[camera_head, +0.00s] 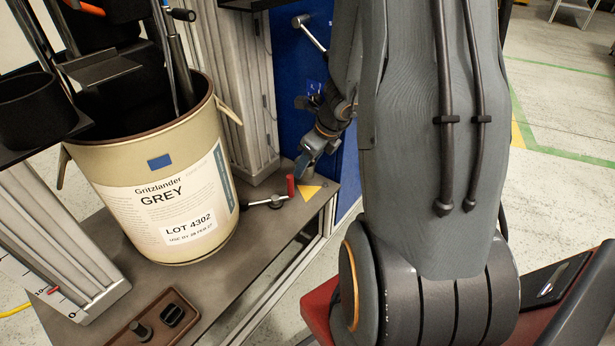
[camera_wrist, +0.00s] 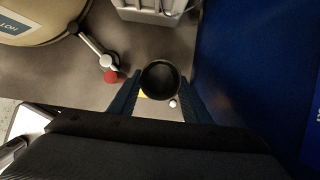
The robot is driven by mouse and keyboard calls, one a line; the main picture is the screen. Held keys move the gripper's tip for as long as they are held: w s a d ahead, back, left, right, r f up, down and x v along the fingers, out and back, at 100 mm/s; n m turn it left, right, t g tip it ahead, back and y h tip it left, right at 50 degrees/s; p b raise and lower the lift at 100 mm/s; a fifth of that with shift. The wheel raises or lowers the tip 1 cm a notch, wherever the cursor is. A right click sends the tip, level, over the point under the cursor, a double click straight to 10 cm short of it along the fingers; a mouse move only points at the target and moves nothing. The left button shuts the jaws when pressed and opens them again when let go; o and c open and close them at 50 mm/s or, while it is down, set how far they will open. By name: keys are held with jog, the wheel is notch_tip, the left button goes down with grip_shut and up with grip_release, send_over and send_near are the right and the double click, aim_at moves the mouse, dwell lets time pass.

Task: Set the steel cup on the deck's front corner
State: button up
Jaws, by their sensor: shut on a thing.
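The steel cup (camera_wrist: 160,79) is upright between the two blue fingers of my gripper (camera_wrist: 160,85) in the wrist view. I look down into its dark inside, and it appears empty. My gripper is shut on it, one finger on each side. In the head view my gripper (camera_head: 306,165) hangs over the front corner of the deck (camera_head: 268,235). A yellow corner mark (camera_head: 308,191) shows just below it. In the wrist view a sliver of this mark (camera_wrist: 142,95) shows beside the cup. I cannot tell whether the cup's base touches the deck.
A red-tipped lever (camera_head: 291,186) stands close to the gripper's left. The beige Gritzlander drum (camera_head: 150,165) fills the deck's left part. A grey column (camera_head: 240,95) and blue panel (camera_head: 300,55) stand behind. A brown tray (camera_head: 150,322) lies at the near edge.

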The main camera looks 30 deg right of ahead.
aim_at(307, 174)
notch_tip(307, 174, down, 4)
jog(key=b, duration=0.3)
jog(key=shift+b, duration=0.4)
jog(key=shift+d+f, duration=0.15)
jog(key=shift+d, duration=0.05)
jog(key=shift+w, duration=0.1)
jog(key=shift+f+b, duration=0.15)
jog(key=shift+b, duration=0.2)
jog(key=o, duration=1.1)
jog(key=shift+o, duration=0.2)
jog(key=p+v, duration=0.8)
jog(key=v, duration=0.4)
jog(key=shift+r, duration=0.25)
